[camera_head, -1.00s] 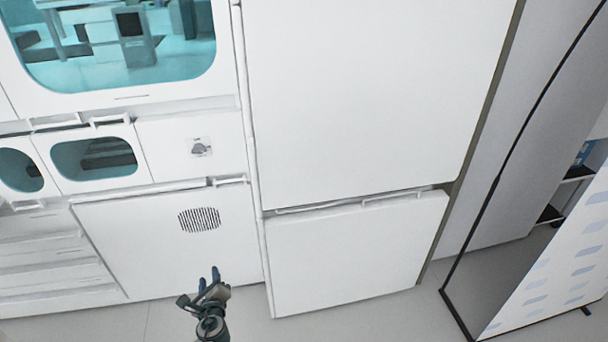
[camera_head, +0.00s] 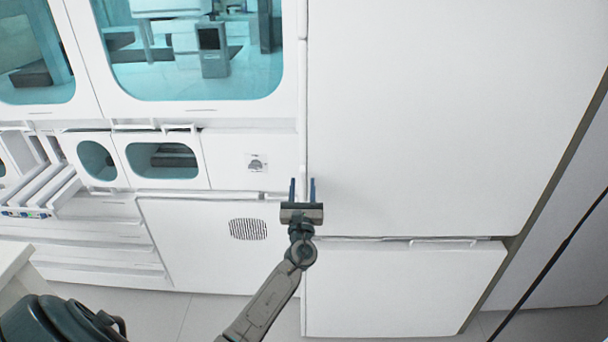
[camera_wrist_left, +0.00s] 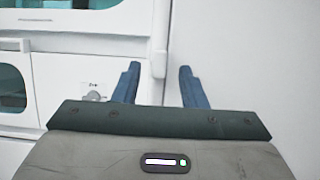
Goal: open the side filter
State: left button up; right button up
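A white cabinet wall fills the head view. Its large tall white door (camera_head: 420,110) is closed, with a narrow vertical bar (camera_head: 303,90) along its left edge. I cannot tell for sure which panel is the side filter. My left gripper (camera_head: 302,190) is open and empty, its two blue fingers pointing at the wall near the lower end of that bar. In the left wrist view, the bar (camera_wrist_left: 159,40) lies ahead, between the lines of the open fingers (camera_wrist_left: 158,88); contact cannot be told. My right gripper is not in view.
Below the tall door is a closed white panel (camera_head: 400,288) with a top handle. A vented panel (camera_head: 195,240) with a round-cornered grille (camera_head: 248,229) is left of it. A small knob (camera_head: 256,163) sits above. Open floor (camera_head: 215,318) shows at the bottom.

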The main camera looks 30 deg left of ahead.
pick_arm(q)
jog(key=shift+x, duration=1.3)
grip_shut()
jog(key=shift+f, duration=0.1)
